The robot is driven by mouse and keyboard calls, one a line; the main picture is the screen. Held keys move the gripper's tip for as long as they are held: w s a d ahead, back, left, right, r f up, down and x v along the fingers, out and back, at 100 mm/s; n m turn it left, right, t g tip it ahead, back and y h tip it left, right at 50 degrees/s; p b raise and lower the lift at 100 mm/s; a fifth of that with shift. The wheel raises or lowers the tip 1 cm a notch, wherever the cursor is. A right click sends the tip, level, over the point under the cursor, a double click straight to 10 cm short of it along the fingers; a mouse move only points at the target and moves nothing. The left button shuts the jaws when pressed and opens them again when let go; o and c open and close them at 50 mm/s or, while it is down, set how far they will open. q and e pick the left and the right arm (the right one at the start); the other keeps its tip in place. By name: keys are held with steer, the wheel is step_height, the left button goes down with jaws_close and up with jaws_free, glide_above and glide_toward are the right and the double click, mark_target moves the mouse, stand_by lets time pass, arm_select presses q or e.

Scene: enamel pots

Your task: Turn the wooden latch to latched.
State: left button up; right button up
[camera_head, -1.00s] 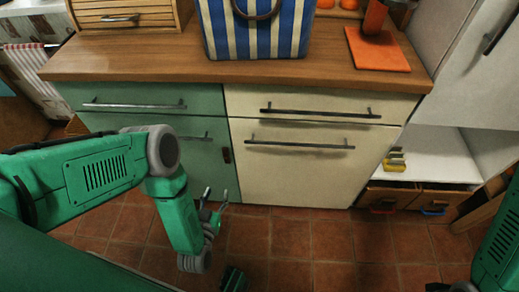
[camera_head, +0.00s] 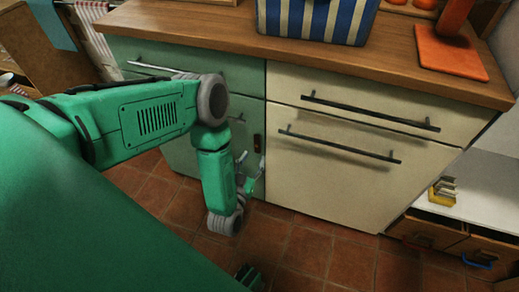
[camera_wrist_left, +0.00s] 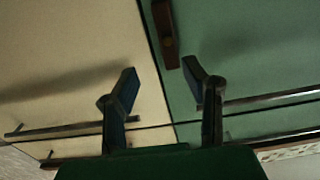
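The wooden latch (camera_head: 257,143) is a small dark brown bar on the green cabinet door (camera_head: 183,153), close to the seam with the cream front (camera_head: 340,185). Its long side runs roughly along the seam. My left gripper (camera_head: 251,168) is just below the latch in the head view. In the wrist view my left gripper (camera_wrist_left: 160,75) is open and empty, its fingers apart, with the latch beyond the gap.
Bar handles (camera_head: 340,145) stick out from the cabinet fronts. The wooden countertop (camera_head: 200,25) above carries a striped bag (camera_head: 318,18) and an orange board (camera_head: 450,57). The tiled floor (camera_head: 300,245) in front is clear.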

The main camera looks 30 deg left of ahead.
mark_target(256, 144)
arm_select(q)
steer(key=w+a, duration=0.2)
steer(key=w, duration=0.1)
steer(key=w+a, duration=0.1)
steer(key=w, duration=0.1)
steer(key=shift+a+f, duration=0.2)
steer(key=shift+f, duration=0.2)
steer(key=shift+w, duration=0.15)
steer(key=shift+w+d+r, duration=0.1)
steer(key=shift+d+r, duration=0.2)
steer(key=shift+d, duration=0.45)
jaws_close()
steer(key=shift+a+f, duration=0.2)
steer(key=shift+a, duration=0.3)
